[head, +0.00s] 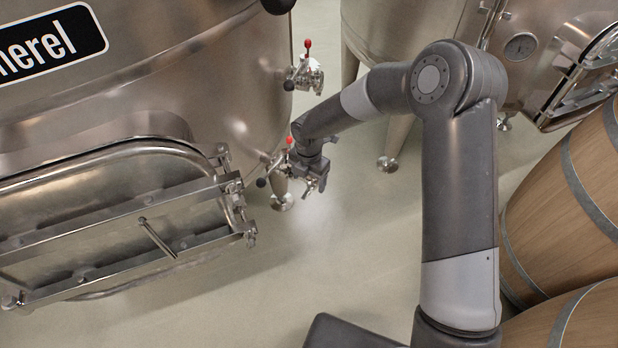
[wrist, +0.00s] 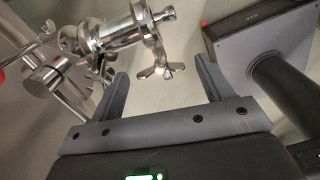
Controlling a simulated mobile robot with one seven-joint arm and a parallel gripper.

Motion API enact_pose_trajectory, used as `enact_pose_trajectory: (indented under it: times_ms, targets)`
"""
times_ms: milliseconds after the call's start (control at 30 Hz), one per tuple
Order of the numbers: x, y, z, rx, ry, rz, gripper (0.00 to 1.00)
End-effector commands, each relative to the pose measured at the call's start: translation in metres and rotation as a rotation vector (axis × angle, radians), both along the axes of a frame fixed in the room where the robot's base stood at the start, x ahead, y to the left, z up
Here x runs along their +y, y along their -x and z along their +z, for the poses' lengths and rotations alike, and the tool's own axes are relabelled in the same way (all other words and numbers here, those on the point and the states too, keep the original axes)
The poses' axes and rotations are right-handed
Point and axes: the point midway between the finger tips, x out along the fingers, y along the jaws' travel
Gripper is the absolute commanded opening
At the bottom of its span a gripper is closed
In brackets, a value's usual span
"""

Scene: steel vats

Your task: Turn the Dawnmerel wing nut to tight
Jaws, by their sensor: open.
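The Dawnmerel vat (head: 200,95) stands at the left in the head view, its label partly cut off and reading "merel". My gripper (head: 318,182) is beside a lower valve with a red-tipped handle on that vat. In the wrist view, my gripper (wrist: 161,66) is open and empty. A shiny wing nut (wrist: 158,71) on a clamp (wrist: 130,28) shows between the fingertips, with visible space on both sides. I cannot tell how deep it sits between the fingers. In the head view the wing nut is too small to make out.
A second valve (head: 305,75) with a red-tipped handle is higher on the vat. The vat's hatch with its bar (head: 150,215) juts out at left. Another steel vat (head: 520,80) stands at back right. Wooden barrels (head: 570,190) stand at right. The middle floor (head: 340,260) is clear.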

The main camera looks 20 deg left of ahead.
Motion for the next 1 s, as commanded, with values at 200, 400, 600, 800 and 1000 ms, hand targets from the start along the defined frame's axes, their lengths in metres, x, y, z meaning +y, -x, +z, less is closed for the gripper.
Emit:
enact_pose_trajectory:
  times_ms: [200,400,600,800,1000]
  targets:
    - [0.0000,-0.0002,-0.0002,0.000,0.000,0.000,0.73]
    - [-0.0001,-0.0002,0.0000,0.000,0.000,-0.001,0.56]
    - [0.0000,-0.0002,0.0001,0.000,0.000,-0.001,0.40]
    - [0.0001,-0.0002,0.0001,0.000,-0.001,-0.001,0.28]
    - [0.0002,-0.0002,0.0002,0.000,-0.001,-0.024,0.28]
